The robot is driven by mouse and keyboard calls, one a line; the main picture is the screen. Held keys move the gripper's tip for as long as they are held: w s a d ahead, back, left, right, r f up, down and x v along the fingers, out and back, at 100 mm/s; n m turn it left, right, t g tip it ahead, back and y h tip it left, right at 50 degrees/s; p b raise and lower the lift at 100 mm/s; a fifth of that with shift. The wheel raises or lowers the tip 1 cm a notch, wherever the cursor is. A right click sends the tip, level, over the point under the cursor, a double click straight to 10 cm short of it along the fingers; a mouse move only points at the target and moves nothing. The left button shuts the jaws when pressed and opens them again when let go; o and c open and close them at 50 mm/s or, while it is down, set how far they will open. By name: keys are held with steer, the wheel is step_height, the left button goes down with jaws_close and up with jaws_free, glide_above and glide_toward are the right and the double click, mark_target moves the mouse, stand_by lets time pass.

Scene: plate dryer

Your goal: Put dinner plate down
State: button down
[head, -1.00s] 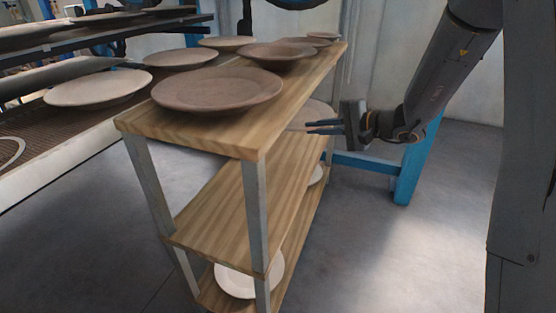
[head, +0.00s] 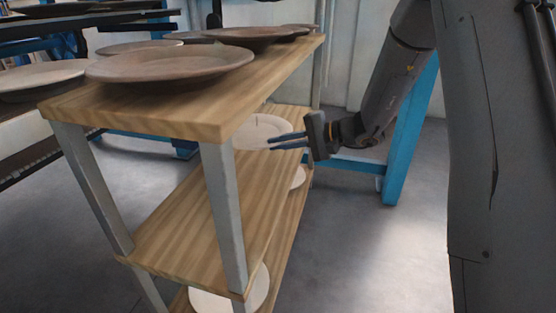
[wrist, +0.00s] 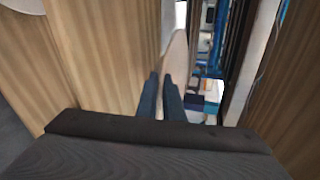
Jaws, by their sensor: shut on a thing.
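A pale dinner plate (head: 262,127) is at the far end of the middle shelf (head: 190,235) of the wooden rack, below the top board. My gripper (head: 290,143) reaches in from the right side and is shut on the plate's near rim. In the wrist view the plate (wrist: 179,48) shows nearly edge-on between the two fingertips (wrist: 161,80).
The top shelf (head: 185,118) bears several brown plates, one near the front (head: 170,63). White plates sit on the bottom shelf, one near the front (head: 258,290). Metal posts (head: 225,210) stand at the corners. The near middle shelf is bare. A blue frame (head: 408,135) stands behind my arm.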

mark_target(279, 166)
steer(key=shift+f+b, duration=0.95)
steer(key=shift+f, duration=1.3)
steer(key=shift+f, duration=0.15)
steer(key=c, duration=2.2)
jaws_free()
steer(key=shift+f, duration=0.1)
steer(key=shift+r, duration=0.25)
steer(key=p+v, duration=0.3)
steer(key=v, duration=0.9)
steer(key=shift+f+p, duration=0.15)
steer(key=shift+p, duration=0.25)
